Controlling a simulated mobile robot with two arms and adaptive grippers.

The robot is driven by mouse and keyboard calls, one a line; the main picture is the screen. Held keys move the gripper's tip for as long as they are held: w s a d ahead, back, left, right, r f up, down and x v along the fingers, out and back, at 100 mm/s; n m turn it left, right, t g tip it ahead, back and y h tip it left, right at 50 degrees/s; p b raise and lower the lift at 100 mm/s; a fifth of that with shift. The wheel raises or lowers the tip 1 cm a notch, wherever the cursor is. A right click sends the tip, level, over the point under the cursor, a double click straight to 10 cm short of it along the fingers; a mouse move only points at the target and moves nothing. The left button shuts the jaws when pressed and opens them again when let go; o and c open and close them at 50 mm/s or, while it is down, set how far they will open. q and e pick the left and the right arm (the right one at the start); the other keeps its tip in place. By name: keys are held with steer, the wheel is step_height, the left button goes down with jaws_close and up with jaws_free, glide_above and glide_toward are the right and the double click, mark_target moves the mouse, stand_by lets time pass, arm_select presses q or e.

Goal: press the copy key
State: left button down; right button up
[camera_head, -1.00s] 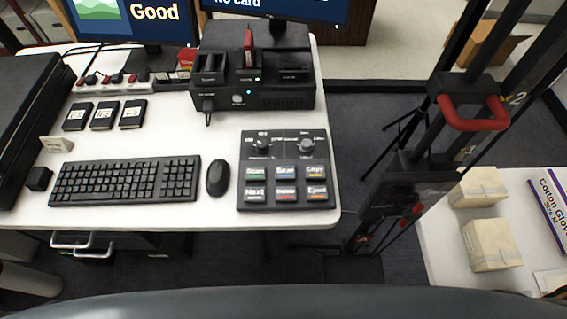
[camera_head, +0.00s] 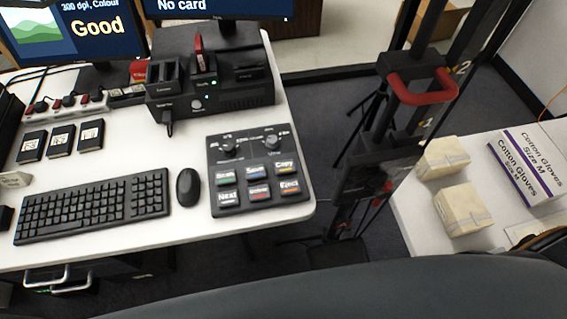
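The copy key (camera_head: 284,167) is the top-right key of the two rows on the black control panel (camera_head: 260,204). It has a white label reading "Copy" and a yellow-orange strip. Scan (camera_head: 224,179) and another key lie to its left, and the Eject key (camera_head: 290,188) is below it. Two knobs sit on the panel above the keys. The panel rests at the right front of the white desk. Neither of my grippers shows in the head view.
A keyboard (camera_head: 95,205) and mouse (camera_head: 188,187) lie left of the panel. A black card dock (camera_head: 215,90) stands behind it. Right of the desk is a dark upright frame with a red handle (camera_head: 422,93). A white table with wrapped blocks (camera_head: 461,211) and a glove box (camera_head: 527,165) stands further right.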

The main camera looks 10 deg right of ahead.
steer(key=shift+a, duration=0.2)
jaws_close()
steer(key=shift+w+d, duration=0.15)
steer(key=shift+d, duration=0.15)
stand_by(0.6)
